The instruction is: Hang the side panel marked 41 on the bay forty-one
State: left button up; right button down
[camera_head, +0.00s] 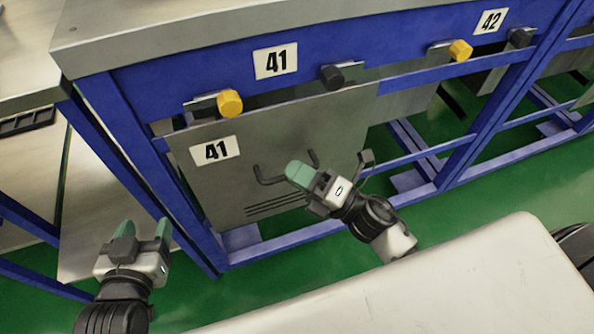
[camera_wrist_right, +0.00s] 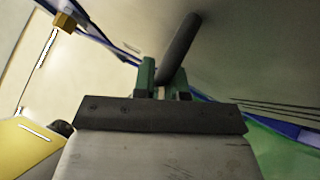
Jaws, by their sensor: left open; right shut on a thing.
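The grey side panel marked 41 (camera_head: 215,190) stands upright against the front of bay forty-one, below the blue beam whose plate (camera_head: 275,61) also reads 41. A yellow knob (camera_head: 230,103) and a black knob (camera_head: 332,76) sit along the panel's top edge; I cannot tell whether the panel bears on them. My right gripper (camera_head: 298,176) is shut on the panel's dark bar handle (camera_head: 268,178). The handle also shows between the green fingertips in the right wrist view (camera_wrist_right: 180,48). My left gripper (camera_head: 144,230) is open and empty, left of the panel and apart from it.
To the right, the bay marked 42 (camera_head: 490,20) has another yellow knob (camera_head: 460,50) and black knob (camera_head: 521,37). A grey worktop (camera_head: 180,18) overhangs the blue frame. Blue posts and low rails stand around the panel. Green floor (camera_head: 300,270) lies in front.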

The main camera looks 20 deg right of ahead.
pick_arm(q)
jog(key=shift+r, duration=0.1)
pick_arm(e)
jog(key=shift+f, duration=0.15)
jog(key=c, duration=1.1)
grip_release()
jog(key=shift+s+d+f, duration=0.1)
jog(key=shift+s+d, duration=0.05)
pick_arm(q)
jog(key=shift+w+d+r+t, duration=0.15)
jog(key=shift+t, duration=0.25)
pick_arm(e)
jog(key=v, duration=1)
jog(key=shift+s+d, duration=0.2)
jog(key=shift+s, duration=0.05)
